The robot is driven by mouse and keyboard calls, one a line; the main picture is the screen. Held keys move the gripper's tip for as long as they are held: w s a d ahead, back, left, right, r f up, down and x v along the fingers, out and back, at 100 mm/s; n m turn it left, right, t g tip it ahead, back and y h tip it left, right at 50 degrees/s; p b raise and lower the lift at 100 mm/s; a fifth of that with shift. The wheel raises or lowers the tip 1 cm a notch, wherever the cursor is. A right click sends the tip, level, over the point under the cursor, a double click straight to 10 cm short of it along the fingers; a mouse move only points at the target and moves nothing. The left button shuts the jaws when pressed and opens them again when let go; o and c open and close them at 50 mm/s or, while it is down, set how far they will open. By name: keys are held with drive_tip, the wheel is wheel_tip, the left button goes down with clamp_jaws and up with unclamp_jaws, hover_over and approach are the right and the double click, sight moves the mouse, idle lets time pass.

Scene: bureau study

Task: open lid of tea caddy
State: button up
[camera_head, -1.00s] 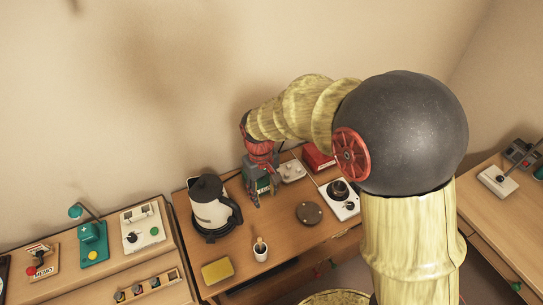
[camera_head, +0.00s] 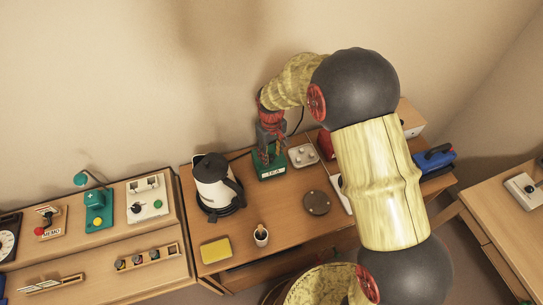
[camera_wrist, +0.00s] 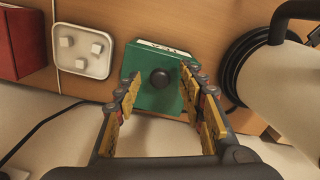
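The tea caddy is a green box with a white TEA label on its front (camera_head: 271,174), standing near the wall beside the kettle. My gripper (camera_head: 272,140) is above the caddy, pointing down. In the head view my gripper hides most of the top.
The kettle (camera_head: 212,187) stands close left of the caddy. A white tray (camera_head: 303,156) with small blocks and a red box (camera_head: 325,143) are to the right.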

drive_tip(key=shift+f, duration=0.5)
clamp_jaws()
idle(0.7)
